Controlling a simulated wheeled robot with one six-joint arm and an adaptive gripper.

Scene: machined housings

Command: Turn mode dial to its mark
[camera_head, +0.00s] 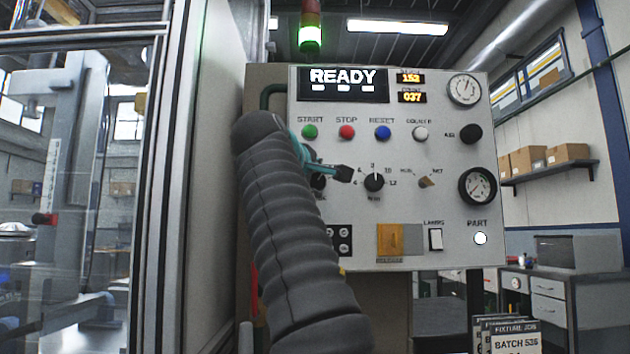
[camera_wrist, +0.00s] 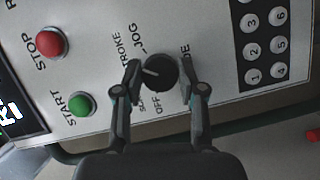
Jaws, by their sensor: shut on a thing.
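The mode dial (camera_wrist: 161,73) is a round black knob with a white pointer line, on the light grey panel in the wrist view. My gripper (camera_wrist: 159,68) is shut on it, one finger at each side. The pointer aims toward the picture's left, at the left finger. Words read STROKE, JOG and OFF around the dial; others are partly hidden by the fingers. I cannot make out a separate mark. In the head view the dial (camera_head: 318,183) is partly hidden by my gripper (camera_head: 326,171) and arm.
The panel (camera_head: 450,130) carries green START (camera_head: 309,131), red STOP (camera_head: 347,132) and blue RESET (camera_head: 382,132) buttons above. A second numbered dial (camera_head: 374,183) sits close to the right of my gripper. A keypad (camera_wrist: 264,48) is below the mode dial. The screen (camera_head: 343,85) reads READY.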

